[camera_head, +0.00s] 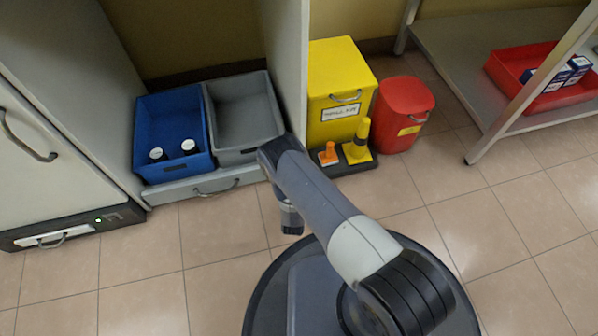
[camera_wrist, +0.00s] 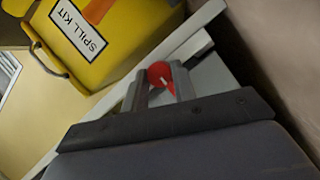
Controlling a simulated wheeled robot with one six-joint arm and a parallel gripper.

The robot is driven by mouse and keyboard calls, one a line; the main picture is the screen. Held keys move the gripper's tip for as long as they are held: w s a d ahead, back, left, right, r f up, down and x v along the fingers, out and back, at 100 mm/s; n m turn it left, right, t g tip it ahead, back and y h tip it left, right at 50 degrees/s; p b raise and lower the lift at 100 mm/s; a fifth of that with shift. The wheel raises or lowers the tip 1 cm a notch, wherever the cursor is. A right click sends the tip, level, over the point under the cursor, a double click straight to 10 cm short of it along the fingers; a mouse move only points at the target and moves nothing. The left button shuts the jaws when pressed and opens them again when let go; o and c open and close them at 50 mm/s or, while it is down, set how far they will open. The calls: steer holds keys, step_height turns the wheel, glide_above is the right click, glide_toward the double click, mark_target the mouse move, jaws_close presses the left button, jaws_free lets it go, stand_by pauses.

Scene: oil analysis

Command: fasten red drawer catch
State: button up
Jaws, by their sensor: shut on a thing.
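A pale panel edge (camera_wrist: 185,39) runs behind the catch. In the head view the catch and the fingertips cannot be made out; my arm reaches toward the low drawer (camera_head: 180,193) with a dark handle. What lies directly under the fingers is hidden.
A blue bin (camera_head: 142,135) with two white-capped bottles and a grey bin (camera_head: 279,113) stand above the drawer. A yellow spill kit (camera_head: 327,88), a red bin (camera_head: 405,100) and a small yellow cone (camera_head: 359,143) stand right of the upright panel. The tiled floor in front is clear.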

stand_by(0.3)
steer(key=o, duration=1)
